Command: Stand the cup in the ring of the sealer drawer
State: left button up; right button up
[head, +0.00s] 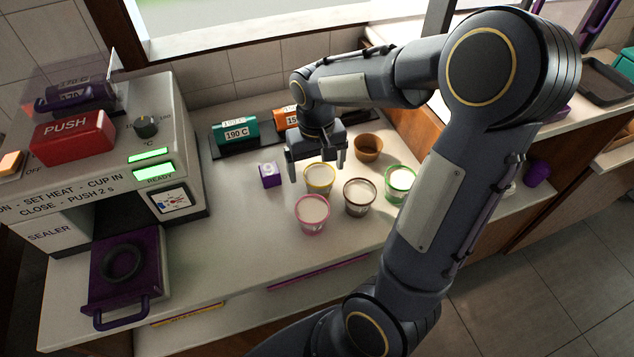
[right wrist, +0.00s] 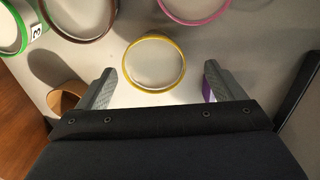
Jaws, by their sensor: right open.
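The sealer drawer (head: 126,272) is purple and stands out from the sealer at the left in the head view. A dark ring (head: 122,263) lies in it, with nothing standing in it. Several cups with pale contents stand on the counter: yellow-rimmed (head: 319,179), pink-rimmed (head: 312,213), brown-rimmed (head: 359,196) and green-rimmed (head: 399,182). My right gripper (head: 316,163) is open and empty above and just behind the yellow-rimmed cup. In the right wrist view the yellow-rimmed cup (right wrist: 155,63) shows ahead, between the lines of the two fingers. My left gripper is out of view.
The sealer (head: 165,130) has a red PUSH block (head: 73,137) and lit green displays. A small purple box (head: 270,174), a brown cup (head: 368,147) and a teal 190 C block (head: 235,134) stand nearby. The counter between drawer and cups is clear.

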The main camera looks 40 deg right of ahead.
aim_at(319, 174)
jog(key=f, duration=0.5)
jog(key=shift+s+d+f, duration=0.1)
jog(key=shift+d+f, duration=0.1)
jog(key=shift+d, duration=0.1)
jog(key=c, duration=1.2)
